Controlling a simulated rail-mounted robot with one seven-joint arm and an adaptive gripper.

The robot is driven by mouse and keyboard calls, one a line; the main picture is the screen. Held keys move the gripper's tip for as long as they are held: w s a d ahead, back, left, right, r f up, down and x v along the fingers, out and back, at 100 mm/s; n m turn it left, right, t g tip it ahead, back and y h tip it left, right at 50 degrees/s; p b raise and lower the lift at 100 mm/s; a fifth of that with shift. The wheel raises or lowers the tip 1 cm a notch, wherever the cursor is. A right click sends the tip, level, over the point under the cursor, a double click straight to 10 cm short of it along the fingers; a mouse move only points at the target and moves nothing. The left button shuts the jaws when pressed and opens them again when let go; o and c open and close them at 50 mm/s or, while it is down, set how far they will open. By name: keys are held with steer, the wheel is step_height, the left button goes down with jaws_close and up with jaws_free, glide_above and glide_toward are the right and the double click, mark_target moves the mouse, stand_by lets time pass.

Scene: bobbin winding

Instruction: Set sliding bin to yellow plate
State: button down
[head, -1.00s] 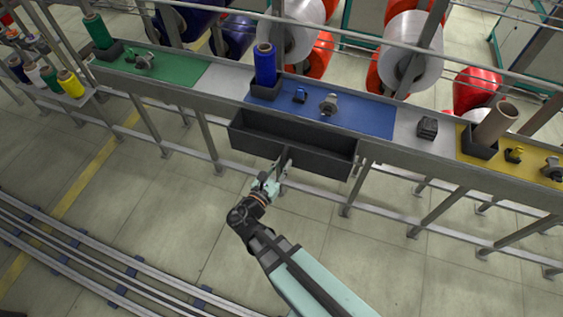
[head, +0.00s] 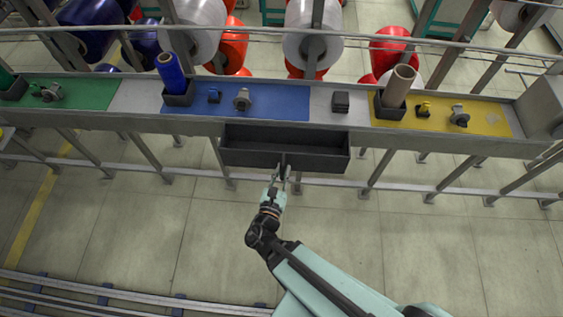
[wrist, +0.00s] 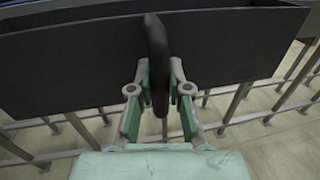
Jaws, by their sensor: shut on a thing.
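The sliding bin (head: 250,157) is a long, dark, open tray hung on the front of the bench rail. It sits below the right half of the blue plate (head: 285,100) and the start of the grey stretch beside it. The yellow plate (head: 480,125) lies farther right, with clear rail between. My gripper (head: 281,177) is shut on the bin's dark front handle. In the wrist view the two green-padded fingers (wrist: 160,100) close around the upright handle (wrist: 158,50), with the bin's front panel (wrist: 80,65) behind it.
A brown cone (head: 398,86) stands in a holder at the yellow plate's left end, and a blue cone (head: 171,72) at the blue plate's left. A small dark block (head: 340,102) sits on the grey stretch. Bench legs (head: 375,172) stand below the rail; the floor in front is open.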

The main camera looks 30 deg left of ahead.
steer(key=shift+w+d+r, duration=0.1)
steer(key=shift+w+d, duration=0.1)
steer(key=shift+d, duration=0.15)
steer(key=c, duration=1.1)
jaws_free()
steer(key=shift+a, duration=0.1)
